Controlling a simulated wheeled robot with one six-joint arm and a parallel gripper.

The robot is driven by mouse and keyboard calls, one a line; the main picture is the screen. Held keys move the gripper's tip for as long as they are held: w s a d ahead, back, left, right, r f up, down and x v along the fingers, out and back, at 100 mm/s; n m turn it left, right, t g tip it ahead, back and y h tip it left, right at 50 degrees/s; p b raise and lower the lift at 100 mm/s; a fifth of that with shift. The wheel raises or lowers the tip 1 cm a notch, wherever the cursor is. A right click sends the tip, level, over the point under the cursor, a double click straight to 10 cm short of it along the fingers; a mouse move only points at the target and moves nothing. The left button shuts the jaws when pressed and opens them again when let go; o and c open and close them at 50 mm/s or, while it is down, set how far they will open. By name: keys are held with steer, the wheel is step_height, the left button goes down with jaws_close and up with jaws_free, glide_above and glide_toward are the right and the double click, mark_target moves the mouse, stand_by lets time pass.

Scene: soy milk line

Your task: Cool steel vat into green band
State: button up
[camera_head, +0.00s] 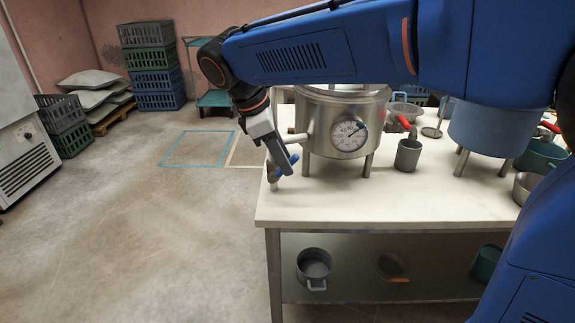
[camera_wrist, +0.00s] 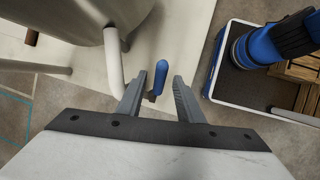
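The steel vat (camera_head: 325,108) stands on legs on the white table, with a round dial gauge (camera_head: 348,135) on its front. The dial's marks are too small to read. A pipe (camera_head: 297,137) leaves the vat's left side, near a blue tap handle (camera_head: 286,161). My gripper (camera_head: 280,160) is at this handle, pointing down at the table's left edge. In the wrist view the two fingers (camera_wrist: 159,88) are apart, and the blue handle (camera_wrist: 161,76) stands between them, nearer the left finger. I cannot tell whether that finger touches it. The vat's body (camera_wrist: 70,20) fills the upper left there.
The white table (camera_head: 370,207) also bears a grey cup (camera_head: 408,154), a red-handled tap (camera_head: 404,122) and a blue vat (camera_head: 488,128) on the right. A pot (camera_head: 314,266) stands on the lower shelf. Stacked crates (camera_head: 150,55) are at the back. The floor at left is open.

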steer(key=shift+x, duration=1.4)
jaws_close()
